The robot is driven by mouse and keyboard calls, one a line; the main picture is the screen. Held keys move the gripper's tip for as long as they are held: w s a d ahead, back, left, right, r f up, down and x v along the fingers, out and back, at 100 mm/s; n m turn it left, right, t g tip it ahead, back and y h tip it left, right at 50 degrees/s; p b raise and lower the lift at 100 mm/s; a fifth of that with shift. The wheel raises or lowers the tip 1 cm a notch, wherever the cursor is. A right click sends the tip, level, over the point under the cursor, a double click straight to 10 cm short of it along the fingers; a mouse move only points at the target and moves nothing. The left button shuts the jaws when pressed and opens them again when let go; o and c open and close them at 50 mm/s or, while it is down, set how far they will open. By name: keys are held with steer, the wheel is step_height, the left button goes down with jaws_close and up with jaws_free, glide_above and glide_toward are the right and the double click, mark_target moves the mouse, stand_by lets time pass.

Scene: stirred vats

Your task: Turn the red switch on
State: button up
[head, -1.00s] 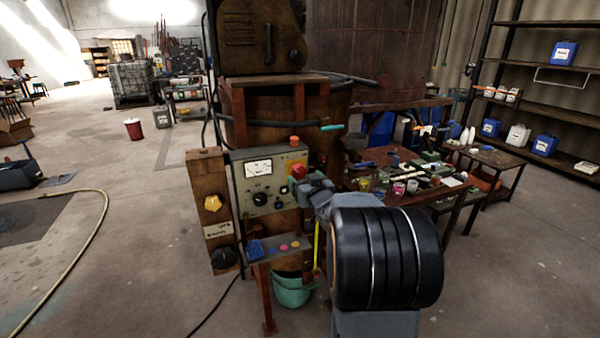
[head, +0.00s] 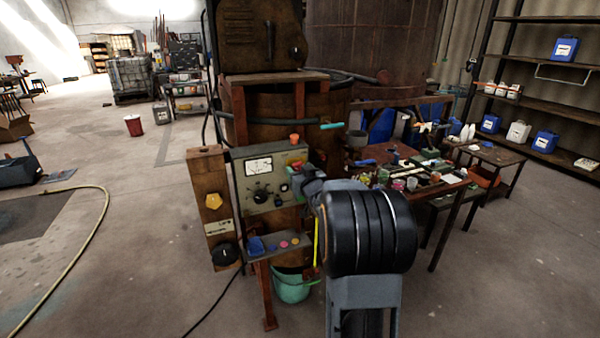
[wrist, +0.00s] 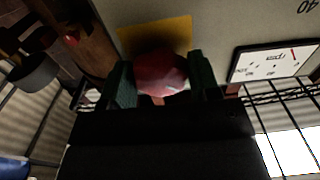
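The red switch (wrist: 161,74) is a rounded red knob on a yellow plate (wrist: 155,38), fixed to the grey control panel (head: 255,205). In the wrist view it sits between the two dark green fingers of my gripper (wrist: 162,84), which appear to touch it on both sides. My gripper is shut on the switch. In the head view my gripper (head: 301,182) is at the panel's right side and hides most of the switch. The wrist view shows the panel upside down.
A white dial (head: 258,167) and a black knob (head: 261,195) are on the panel. An orange button (head: 294,138) tops it. A shelf (head: 282,245) with coloured buttons juts out below. A green bucket (head: 291,286) stands underneath. A cluttered table (head: 458,187) is to the right.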

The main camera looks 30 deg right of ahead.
steer(key=c, duration=0.5)
steer(key=shift+m, duration=0.4)
steer(key=m, duration=0.2)
steer(key=shift+r+m+p, duration=0.1)
steer(key=shift+m+p, duration=0.25)
steer(key=shift+m, duration=0.05)
steer(key=m+p, duration=0.1)
steer(key=m, duration=0.2)
steer(key=shift+a+m, duration=0.1)
steer(key=shift+m, duration=0.3)
steer(key=m+p, duration=0.1)
steer(key=m, duration=0.4)
steer(key=shift+r+p, duration=0.1)
steer(key=shift+p, duration=0.2)
steer(key=m+p, duration=0.1)
steer(key=m, duration=0.4)
steer(key=shift+m+p, duration=0.3)
steer(key=shift+m, duration=0.2)
